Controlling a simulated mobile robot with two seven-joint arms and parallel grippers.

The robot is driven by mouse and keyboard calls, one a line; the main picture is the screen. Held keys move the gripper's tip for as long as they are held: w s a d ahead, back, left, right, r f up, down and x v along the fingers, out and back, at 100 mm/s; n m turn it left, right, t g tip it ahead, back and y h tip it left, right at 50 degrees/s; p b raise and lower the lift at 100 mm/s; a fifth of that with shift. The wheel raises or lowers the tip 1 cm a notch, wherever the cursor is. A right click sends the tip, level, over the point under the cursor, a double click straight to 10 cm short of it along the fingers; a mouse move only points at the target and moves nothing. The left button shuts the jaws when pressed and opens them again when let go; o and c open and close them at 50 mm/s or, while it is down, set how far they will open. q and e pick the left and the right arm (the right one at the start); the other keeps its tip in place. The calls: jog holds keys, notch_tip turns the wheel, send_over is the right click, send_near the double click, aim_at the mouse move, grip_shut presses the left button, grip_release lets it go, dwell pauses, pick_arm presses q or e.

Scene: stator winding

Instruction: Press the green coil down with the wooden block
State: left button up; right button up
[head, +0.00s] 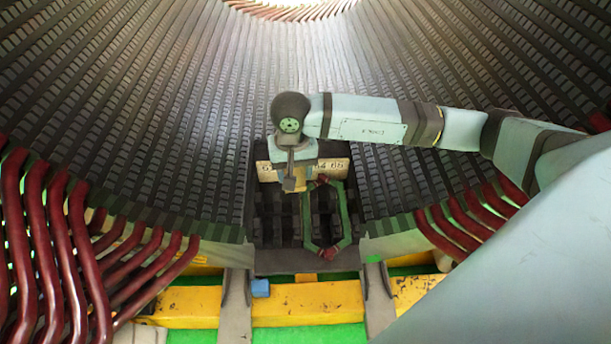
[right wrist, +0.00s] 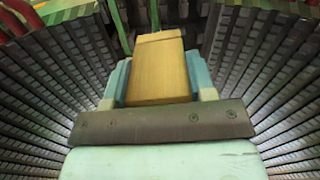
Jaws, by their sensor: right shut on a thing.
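The green coil (head: 346,215) is an elongated green loop with dark red ends. It stands in the middle of the head view, against the dark slots of the stator. The wooden block (right wrist: 157,70) is light brown and sits between the two fingers of my right gripper (right wrist: 158,82), which is shut on it. In the head view my right gripper (head: 291,181) points down with the block at the upper left of the coil, close to it. I cannot tell whether the block touches the coil. My left gripper is not in view.
Dark red coil ends (head: 75,235) crowd the left, and more (head: 465,225) stand at the right. A yellow beam (head: 305,303) crosses the front above a green floor. Ribbed stator walls curve around both sides.

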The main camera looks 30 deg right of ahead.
jog(key=shift+w+d+f+m+b, duration=1.65)
jog(key=shift+f+m+b, duration=1.6)
jog(key=shift+f+b, duration=1.95)
jog(key=shift+w+d+f+m+b, duration=1.65)
jog(key=shift+f+m+b, duration=1.55)
jog(key=shift+f+b, duration=1.95)
jog(key=shift+w+d+f+m+b, duration=1.65)
jog(key=shift+f+m+b, duration=2.15)
jog(key=shift+f, duration=2.15)
jog(key=shift+f+n+b, duration=0.65)
jog(key=shift+b, duration=0.3)
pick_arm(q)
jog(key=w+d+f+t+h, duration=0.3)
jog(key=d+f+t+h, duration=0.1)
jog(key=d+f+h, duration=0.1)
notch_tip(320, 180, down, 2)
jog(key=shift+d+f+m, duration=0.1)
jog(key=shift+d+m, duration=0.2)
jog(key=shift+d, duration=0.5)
pick_arm(e)
jog(key=shift+f, duration=0.1)
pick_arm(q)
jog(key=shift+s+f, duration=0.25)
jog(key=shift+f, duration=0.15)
pick_arm(e)
jog(key=shift+f, duration=0.15)
